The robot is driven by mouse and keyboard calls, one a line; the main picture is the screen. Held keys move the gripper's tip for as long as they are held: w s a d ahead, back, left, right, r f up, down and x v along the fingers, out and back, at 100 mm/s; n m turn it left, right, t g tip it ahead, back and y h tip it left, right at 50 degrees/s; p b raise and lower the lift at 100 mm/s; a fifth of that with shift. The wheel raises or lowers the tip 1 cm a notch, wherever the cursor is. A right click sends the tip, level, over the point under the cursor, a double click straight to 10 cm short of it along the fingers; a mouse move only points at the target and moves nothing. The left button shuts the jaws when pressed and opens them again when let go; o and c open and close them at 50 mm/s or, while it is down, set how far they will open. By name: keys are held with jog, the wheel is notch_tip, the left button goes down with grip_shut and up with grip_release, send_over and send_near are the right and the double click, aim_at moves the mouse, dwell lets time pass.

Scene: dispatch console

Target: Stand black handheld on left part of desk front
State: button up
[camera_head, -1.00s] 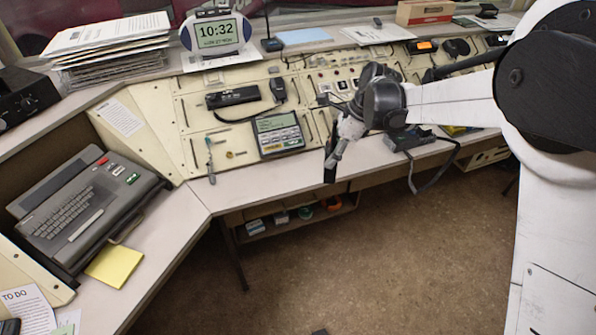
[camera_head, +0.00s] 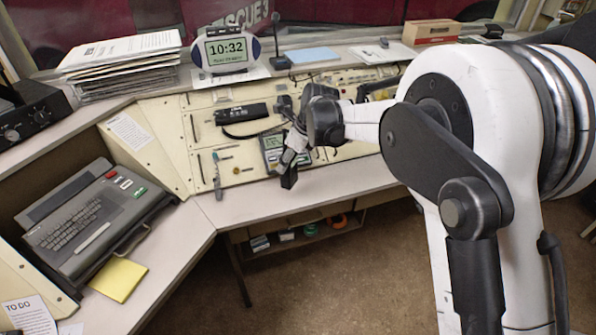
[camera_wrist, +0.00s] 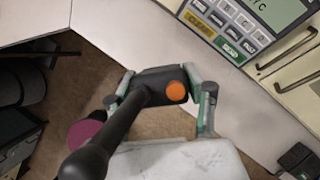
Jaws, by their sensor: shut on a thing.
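My gripper (camera_head: 292,158) is shut on the black handheld (camera_head: 289,178). In the head view the handheld hangs below the fingers, in front of the console panel and by the desk's front edge. In the wrist view my gripper (camera_wrist: 160,97) has a finger on each side of the handheld (camera_wrist: 150,82). Its top shows an orange knob and a thick black antenna pointing towards the camera. Its lower body is hidden. The pale desk front (camera_head: 240,205) runs below the panel. Its left part is bare. Whether the handheld touches the desk cannot be told.
A keypad unit with a screen (camera_head: 272,145) sits on the panel just behind my gripper. A grey keyboard terminal (camera_head: 85,225) and a yellow notepad (camera_head: 118,279) are on the left desk wing. Below the desk is a shelf (camera_head: 290,238) with small items.

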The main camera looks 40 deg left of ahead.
jog(key=w+f, duration=0.4)
jog(key=f, duration=0.2)
jog(key=shift+d+f, duration=0.2)
jog(key=shift+f, duration=0.05)
jog(key=shift+f, duration=0.15)
jog(key=o, duration=1.5)
jog(key=v, duration=1.2)
jog(key=shift+w+r, duration=0.1)
jog(key=shift+r, duration=0.1)
